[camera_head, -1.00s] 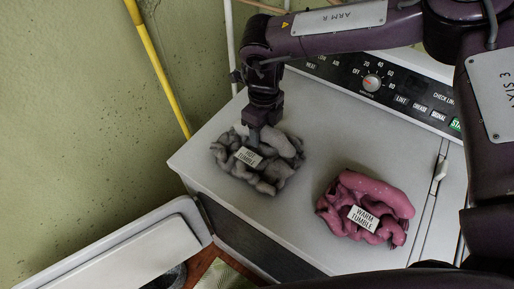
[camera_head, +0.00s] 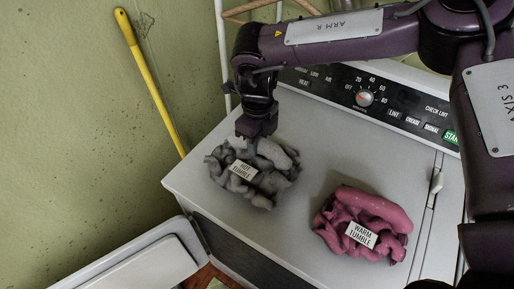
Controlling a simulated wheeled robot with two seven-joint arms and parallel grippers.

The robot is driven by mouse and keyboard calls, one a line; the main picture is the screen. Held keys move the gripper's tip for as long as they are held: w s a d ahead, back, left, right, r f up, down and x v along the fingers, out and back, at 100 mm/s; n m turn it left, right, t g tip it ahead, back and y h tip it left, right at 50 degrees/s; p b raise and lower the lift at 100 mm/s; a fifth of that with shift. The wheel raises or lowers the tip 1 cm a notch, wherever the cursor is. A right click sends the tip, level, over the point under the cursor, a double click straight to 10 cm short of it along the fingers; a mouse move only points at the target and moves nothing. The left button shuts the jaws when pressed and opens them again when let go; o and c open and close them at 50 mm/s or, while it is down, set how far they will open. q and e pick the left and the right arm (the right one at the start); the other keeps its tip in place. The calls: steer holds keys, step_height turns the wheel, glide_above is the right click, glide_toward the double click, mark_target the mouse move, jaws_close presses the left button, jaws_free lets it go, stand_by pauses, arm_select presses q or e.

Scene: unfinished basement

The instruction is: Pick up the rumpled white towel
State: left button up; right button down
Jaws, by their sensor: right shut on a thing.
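The rumpled towel (camera_head: 270,184) lies heaped on top of the dryer, at its left back part. It looks grey rather than white here, and a card reading "HOT TUMBLE" rests on it. My right gripper (camera_head: 253,146) points down from above and is shut on the upper back edge of this towel. The fingertips are partly hidden in the folds. Most of the towel still rests on the dryer top. My left gripper is out of view.
The white dryer top (camera_head: 300,140) has bare room between the two heaps. A pink cloth (camera_head: 375,207) with a "WARM TUMBLE" card lies to the right. The control panel (camera_head: 400,115) stands behind. A yellow pole (camera_head: 150,80) leans at the green wall. A white lid (camera_head: 150,266) is at lower left.

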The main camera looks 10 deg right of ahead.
step_height(320, 180, up, 11)
steer(key=shift+f+b, duration=0.1)
steer(key=shift+b, duration=0.9)
step_height(320, 180, up, 7)
steer(key=shift+r+p, duration=0.2)
steer(key=shift+p, duration=0.1)
